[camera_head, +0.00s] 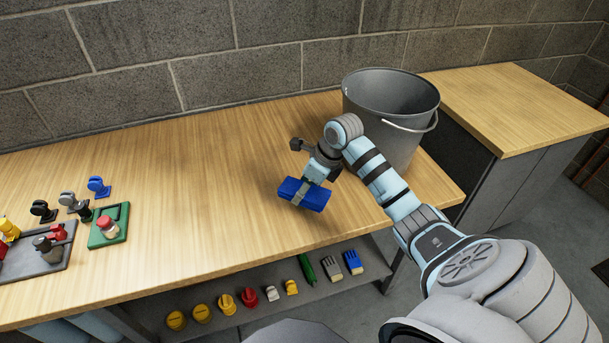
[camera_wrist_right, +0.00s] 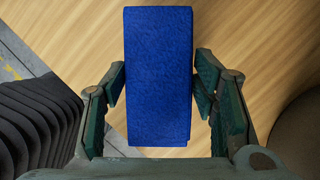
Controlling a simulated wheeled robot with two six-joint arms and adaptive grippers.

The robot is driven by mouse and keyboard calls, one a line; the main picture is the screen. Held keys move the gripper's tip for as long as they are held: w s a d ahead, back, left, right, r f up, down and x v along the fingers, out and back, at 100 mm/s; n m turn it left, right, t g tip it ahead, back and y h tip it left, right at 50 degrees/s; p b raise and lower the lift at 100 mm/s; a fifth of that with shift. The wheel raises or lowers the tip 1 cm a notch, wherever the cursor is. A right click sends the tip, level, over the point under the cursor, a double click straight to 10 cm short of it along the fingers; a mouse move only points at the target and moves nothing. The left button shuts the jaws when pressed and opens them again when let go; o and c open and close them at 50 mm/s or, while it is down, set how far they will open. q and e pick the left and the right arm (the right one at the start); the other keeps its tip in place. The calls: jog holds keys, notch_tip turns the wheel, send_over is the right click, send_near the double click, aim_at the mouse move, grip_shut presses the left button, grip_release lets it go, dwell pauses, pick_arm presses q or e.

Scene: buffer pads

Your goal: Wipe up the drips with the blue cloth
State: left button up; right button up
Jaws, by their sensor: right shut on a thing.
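The blue cloth (camera_head: 315,198) is a folded block at the right part of the wooden table (camera_head: 235,150). My right gripper (camera_head: 305,190) is shut on the cloth from above. I cannot tell whether the cloth touches the table or hangs just above it. In the right wrist view the cloth (camera_wrist_right: 160,75) is a long upright rectangle between the two fingers, with wood behind it. No drips can be made out on the table; the cloth and arm hide some of the wood. My left gripper is not in view.
A grey bucket (camera_head: 390,90) stands right behind my right arm. A dark tray (camera_head: 40,262) and a green tray (camera_head: 121,211) with small items lie at the left. The table's middle is clear. Gloves and hard hats (camera_head: 202,313) lie on a lower shelf.

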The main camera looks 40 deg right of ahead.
jog(key=shift+s+r+p, duration=0.1)
jog(key=shift+r+p, duration=0.95)
jog(key=shift+r, duration=0.55)
